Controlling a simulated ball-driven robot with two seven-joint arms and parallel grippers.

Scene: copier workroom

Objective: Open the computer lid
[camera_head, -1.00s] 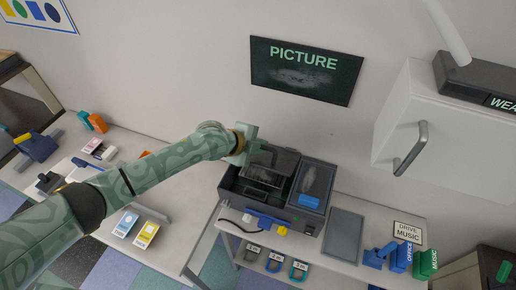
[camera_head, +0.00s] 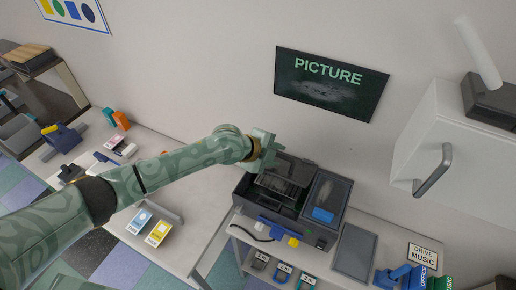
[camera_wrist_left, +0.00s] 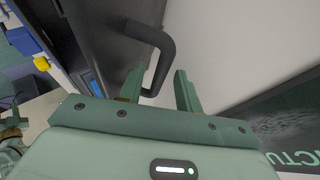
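The computer (camera_head: 241,190) is a dark grey case on the light desk in the head view. Its left part shows a recessed bay with a dark panel, apparently the lid (camera_head: 290,166), at the back; how far it is raised is unclear. My left gripper (camera_head: 268,150) is at the back left corner of the case. In the left wrist view a dark panel carries a black bent handle (camera_wrist_left: 165,48). The left gripper (camera_wrist_left: 158,88) has its fingers apart, with the handle's lower end between them; contact is unclear. My right gripper is out of view.
A grey panel (camera_head: 355,252) lies right of the computer. A white cabinet (camera_head: 440,135) with a grey handle hangs at the right. A dark PICTURE board (camera_head: 330,82) is on the wall behind. Yellow and blue cards (camera_head: 158,232) lie on the left table.

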